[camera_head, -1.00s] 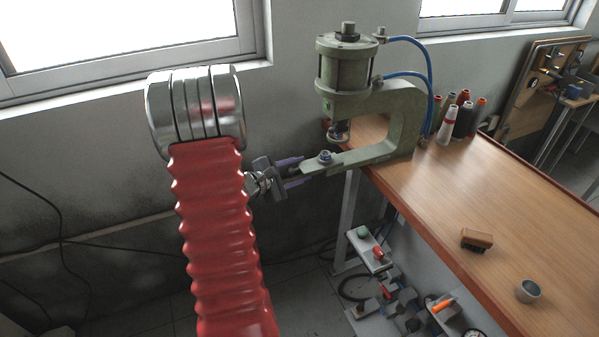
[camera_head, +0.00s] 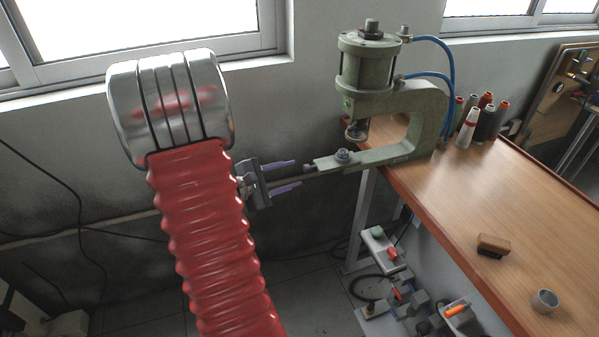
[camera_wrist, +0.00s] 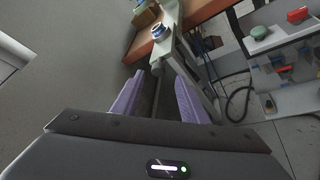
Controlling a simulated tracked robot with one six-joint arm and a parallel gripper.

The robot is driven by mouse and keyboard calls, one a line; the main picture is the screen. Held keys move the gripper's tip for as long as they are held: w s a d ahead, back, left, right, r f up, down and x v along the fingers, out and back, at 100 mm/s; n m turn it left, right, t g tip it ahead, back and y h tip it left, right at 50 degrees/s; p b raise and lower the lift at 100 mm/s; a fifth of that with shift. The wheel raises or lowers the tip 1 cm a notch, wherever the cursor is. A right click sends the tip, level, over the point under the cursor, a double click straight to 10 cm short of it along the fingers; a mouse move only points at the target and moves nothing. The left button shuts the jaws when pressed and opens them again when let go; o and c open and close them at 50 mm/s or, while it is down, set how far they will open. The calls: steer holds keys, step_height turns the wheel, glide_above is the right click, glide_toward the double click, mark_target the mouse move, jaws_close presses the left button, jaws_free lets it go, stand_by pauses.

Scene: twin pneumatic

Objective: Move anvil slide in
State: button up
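The green pneumatic press (camera_head: 365,75) stands at the table's left end, its C-frame open to the left. The round steel anvil (camera_head: 343,155) sits on the lower arm, below the press head and apart from it. It also shows in the wrist view (camera_wrist: 158,31). A small grey knob, seemingly the anvil slide's end (camera_head: 309,168), sticks out at the arm's left tip; it is also in the wrist view (camera_wrist: 157,68). My gripper (camera_head: 299,173) has its purple fingers apart, just left of the knob. In the wrist view (camera_wrist: 160,78) the knob lies between and just beyond the fingertips, with no finger visibly touching it.
The wooden table (camera_head: 460,220) extends right, carrying thread spools (camera_head: 468,128), a brown block (camera_head: 494,245) and a grey cup (camera_head: 545,300). Valves and fittings (camera_head: 400,290) lie low beside the table. The grey wall (camera_head: 300,110) is behind my gripper.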

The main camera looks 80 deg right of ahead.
steer(key=shift+v, duration=1.35)
steer(key=w+a+f+n+g+y, duration=0.1)
steer(key=w+f+n+g, duration=0.1)
steer(key=w+n+g, duration=0.2)
steer(key=w+g, duration=0.1)
steer(key=w, duration=0.2)
steer(key=shift+w+a+f+g+y, duration=0.2)
steer(key=shift+w+a+g+y, duration=0.1)
steer(key=shift+g, duration=0.1)
steer(key=shift+s+d, duration=0.1)
steer(key=x, duration=1.3)
steer(key=shift+s+d, duration=0.2)
steer(key=shift+s, duration=0.1)
